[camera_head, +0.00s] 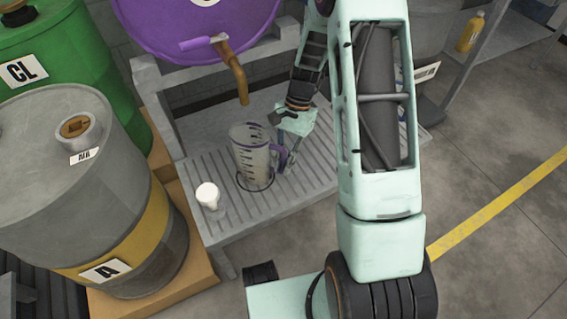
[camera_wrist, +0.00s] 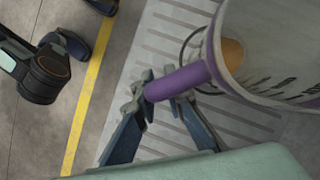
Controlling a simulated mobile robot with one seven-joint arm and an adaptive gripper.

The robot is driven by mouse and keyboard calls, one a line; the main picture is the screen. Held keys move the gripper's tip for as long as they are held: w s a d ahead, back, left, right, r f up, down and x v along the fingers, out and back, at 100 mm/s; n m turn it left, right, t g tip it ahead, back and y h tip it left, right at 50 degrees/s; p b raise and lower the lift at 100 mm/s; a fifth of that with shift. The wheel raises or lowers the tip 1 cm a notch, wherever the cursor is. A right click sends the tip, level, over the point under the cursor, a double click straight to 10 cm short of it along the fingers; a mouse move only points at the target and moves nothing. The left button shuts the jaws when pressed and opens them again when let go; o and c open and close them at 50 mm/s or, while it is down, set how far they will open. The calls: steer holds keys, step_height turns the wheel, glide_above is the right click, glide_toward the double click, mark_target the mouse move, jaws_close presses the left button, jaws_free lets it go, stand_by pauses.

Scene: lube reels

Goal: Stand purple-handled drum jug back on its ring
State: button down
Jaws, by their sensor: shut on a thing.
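The clear jug (camera_head: 251,150) with dark marks and a purple handle (camera_head: 280,156) is at the slatted grate, below the brass tap (camera_head: 236,75) of the purple drum. My gripper (camera_wrist: 163,90) is shut on the purple handle (camera_wrist: 178,83), from the jug's right side in the head view. The jug looks nearly upright. A thin dark ring (camera_head: 256,185) shows around the jug's base; part of it also shows beside the jug in the wrist view (camera_wrist: 184,56). I cannot tell whether the base touches the grate.
A white-topped small container (camera_head: 208,195) stands on the grate to the jug's left. The purple drum (camera_head: 190,25) lies above and behind. A grey drum (camera_head: 85,190) and a green drum (camera_head: 60,40) stand at left. The grate's right part is clear.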

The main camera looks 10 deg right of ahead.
steer(key=shift+f, duration=0.2)
steer(key=c, duration=2)
jaws_free()
steer(key=shift+r, duration=0.1)
steer(key=p+v, duration=0.4)
steer(key=v, duration=0.8)
steer(key=shift+r, duration=0.15)
